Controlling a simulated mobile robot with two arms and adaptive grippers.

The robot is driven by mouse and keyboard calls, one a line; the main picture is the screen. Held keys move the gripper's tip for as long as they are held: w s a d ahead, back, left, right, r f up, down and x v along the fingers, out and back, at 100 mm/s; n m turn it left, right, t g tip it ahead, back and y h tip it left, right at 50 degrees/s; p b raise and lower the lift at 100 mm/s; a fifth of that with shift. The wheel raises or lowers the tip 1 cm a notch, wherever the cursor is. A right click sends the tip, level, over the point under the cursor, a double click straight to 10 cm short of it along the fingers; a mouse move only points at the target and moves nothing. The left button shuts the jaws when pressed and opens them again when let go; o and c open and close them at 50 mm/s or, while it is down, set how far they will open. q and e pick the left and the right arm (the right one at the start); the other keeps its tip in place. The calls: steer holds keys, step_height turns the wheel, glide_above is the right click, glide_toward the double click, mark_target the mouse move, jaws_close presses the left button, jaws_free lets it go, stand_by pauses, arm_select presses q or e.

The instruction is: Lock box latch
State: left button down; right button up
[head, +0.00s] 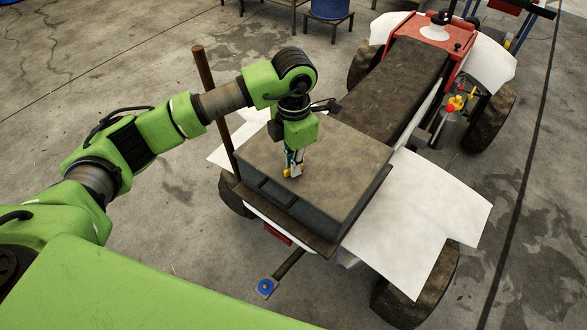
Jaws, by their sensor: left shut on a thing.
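A grey box (345,165) with a closed, dusty lid sits on the rear of a quad bike. A dark handle or latch (278,192) shows on the box's near side. My left gripper (292,171) points down at the lid near that side, just behind the dark handle. The fingers hide part of the lid's near edge. My right gripper is out of the picture.
The quad bike has a black seat (400,90), white fenders (420,210) and a red front (440,38). A brown post (205,75) stands left of the box. A tow hitch (266,287) sticks out toward me. Concrete floor is clear at left.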

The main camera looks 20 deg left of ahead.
arm_select(q)
steer(key=n+b, duration=0.1)
steer(key=n, duration=0.2)
steer(key=shift+b, duration=0.35)
steer(key=shift+w+n+b, duration=0.1)
steer(key=shift+n+b, duration=0.25)
steer(key=shift+n, duration=0.45)
steer(key=shift+r, duration=0.1)
steer(key=c, duration=2.2)
jaws_free()
step_height(320, 180, up, 12)
steer(key=shift+f, duration=0.1)
